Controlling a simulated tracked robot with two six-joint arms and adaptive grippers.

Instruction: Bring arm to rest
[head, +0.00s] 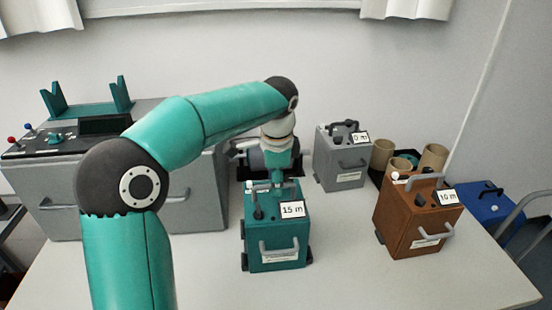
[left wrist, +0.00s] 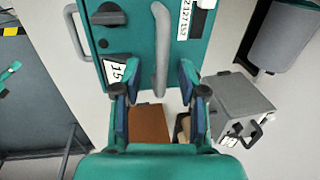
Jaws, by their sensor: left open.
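My left arm reaches in from the left in the head view, bent over the table. My left gripper (head: 268,182) points down at the top of the teal box labelled 15 m (head: 276,232). The arm's wrist partly hides the box's top. In the left wrist view, the two fingers of my left gripper (left wrist: 156,82) stand apart. The grey handle (left wrist: 160,45) of the teal box (left wrist: 134,42) lies between them, with a gap on each side. My right gripper is not in view.
A grey box (head: 340,165) stands behind the teal box. A brown box (head: 410,220) stands to the right, before cardboard tubes (head: 434,157). A blue case (head: 486,203) is at the far right. A grey machine (head: 205,188) fills the left. The front of the white table (head: 370,285) is clear.

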